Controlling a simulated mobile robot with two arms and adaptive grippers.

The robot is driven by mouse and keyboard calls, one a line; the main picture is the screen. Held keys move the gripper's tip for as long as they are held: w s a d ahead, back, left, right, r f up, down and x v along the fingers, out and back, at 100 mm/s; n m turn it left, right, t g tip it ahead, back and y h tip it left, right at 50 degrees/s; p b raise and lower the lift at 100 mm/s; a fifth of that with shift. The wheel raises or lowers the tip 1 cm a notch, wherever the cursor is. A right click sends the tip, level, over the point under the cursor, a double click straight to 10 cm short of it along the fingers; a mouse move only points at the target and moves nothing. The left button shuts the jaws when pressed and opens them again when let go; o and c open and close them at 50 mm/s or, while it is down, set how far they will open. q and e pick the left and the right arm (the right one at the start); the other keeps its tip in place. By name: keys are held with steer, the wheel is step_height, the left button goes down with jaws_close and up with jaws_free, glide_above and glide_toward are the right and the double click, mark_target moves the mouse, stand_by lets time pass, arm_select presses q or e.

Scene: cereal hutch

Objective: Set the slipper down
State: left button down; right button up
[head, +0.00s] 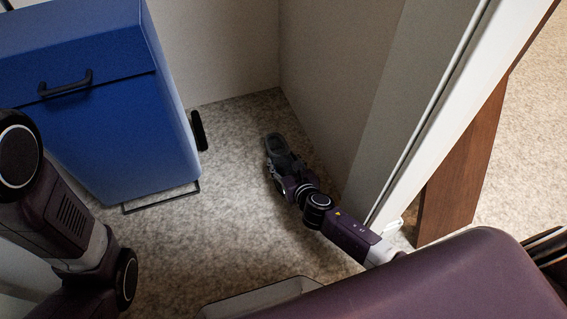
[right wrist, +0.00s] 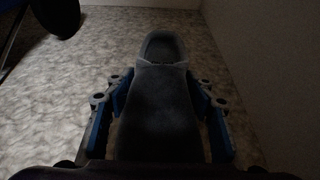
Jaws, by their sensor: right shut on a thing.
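A dark grey slipper (head: 275,146) is at the end of my right arm in the head view, low over or on the speckled floor near the corner. In the right wrist view the slipper (right wrist: 158,105) points away from me, its open end farthest off. My right gripper (head: 280,165) is shut on it, with a blue-edged finger on each side in the right wrist view (right wrist: 160,100). I cannot tell whether the slipper touches the floor. My left arm shows at the left of the head view, but its gripper is out of view.
A blue cabinet (head: 110,100) with a black handle stands at the left, a dark wheel (head: 198,130) beside it. A beige wall (head: 330,70) and white door frame (head: 430,115) close off the right. The floor (head: 235,125) between cabinet and slipper is clear.

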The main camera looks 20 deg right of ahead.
steer(key=shift+f, duration=0.1)
steer(key=o, duration=1.2)
